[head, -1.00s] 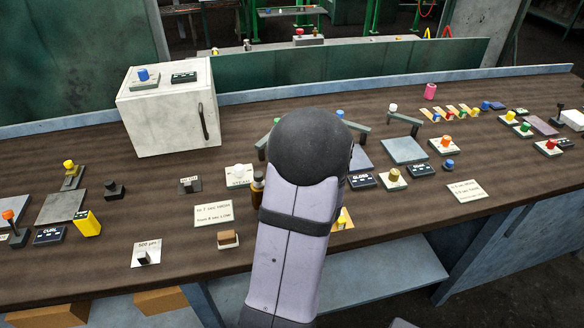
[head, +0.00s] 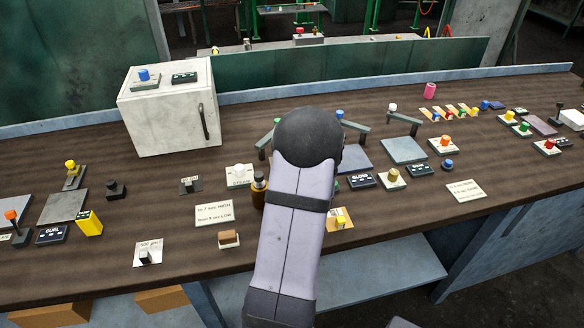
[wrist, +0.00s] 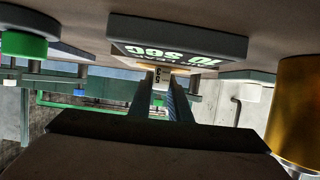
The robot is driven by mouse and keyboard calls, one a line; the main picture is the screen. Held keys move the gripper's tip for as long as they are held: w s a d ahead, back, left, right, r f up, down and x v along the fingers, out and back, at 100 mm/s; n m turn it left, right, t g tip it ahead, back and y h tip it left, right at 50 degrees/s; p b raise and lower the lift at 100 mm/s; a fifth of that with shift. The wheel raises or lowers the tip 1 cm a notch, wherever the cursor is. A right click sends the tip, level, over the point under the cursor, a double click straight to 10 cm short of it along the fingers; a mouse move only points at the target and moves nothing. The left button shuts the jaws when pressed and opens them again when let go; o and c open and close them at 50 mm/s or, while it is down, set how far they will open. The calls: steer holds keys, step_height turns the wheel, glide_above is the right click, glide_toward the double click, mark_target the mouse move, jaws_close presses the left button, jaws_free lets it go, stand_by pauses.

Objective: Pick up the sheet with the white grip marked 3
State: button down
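In the wrist view a small white grip (wrist: 158,78) with dark marks shows at the gap between my fingertips. I cannot read its mark surely. A pale tan edge, perhaps its sheet, shows beside it. My gripper (wrist: 164,82) points at it with two dark fingers visibly apart, and I cannot tell whether they touch it. In the head view my own arm hides the gripper and the grip. A tan sheet with a yellow grip (head: 340,221) lies just right of my arm.
A dark display box (wrist: 180,40) is close to my fingertips, and a gold cylinder (wrist: 296,110) stands at the right in the wrist view. A green knob (wrist: 24,46) is at left. In the head view a white cabinet (head: 165,115) stands at the back left.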

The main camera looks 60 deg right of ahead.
steer(key=shift+r, duration=0.1)
step_height(320, 180, up, 10)
steer(key=shift+f, duration=0.1)
stand_by(0.7)
steer(key=shift+p, duration=0.3)
